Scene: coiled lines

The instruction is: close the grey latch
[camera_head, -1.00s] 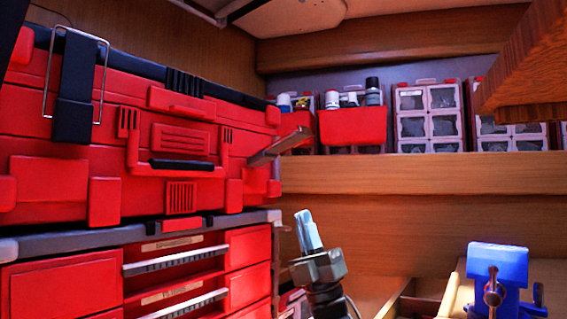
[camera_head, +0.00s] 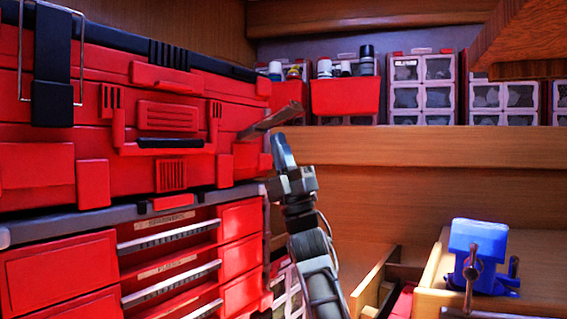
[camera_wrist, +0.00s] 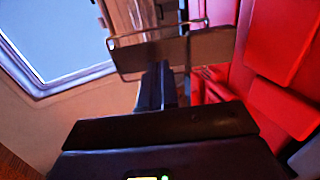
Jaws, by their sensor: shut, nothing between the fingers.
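The grey latch (camera_head: 270,121) is a flat flap on the right end of the red toolbox (camera_head: 100,140). It stands out from the toolbox, swung open, pointing right and slightly up. In the wrist view the latch plate (camera_wrist: 148,54) has a thin wire loop by it. My gripper (camera_head: 283,150) is shut and empty, pointing up just below the latch. In the wrist view the dark fingers (camera_wrist: 156,85) end close to the plate's lower edge; I cannot tell whether they touch it.
A second, black latch (camera_head: 52,65) with a wire loop is at the toolbox's left. Red drawers (camera_head: 62,272) stand below. Small bins (camera_head: 423,85) line the back shelf. A blue vise (camera_head: 478,245) is at lower right. A wooden board (camera_head: 530,45) overhangs at upper right.

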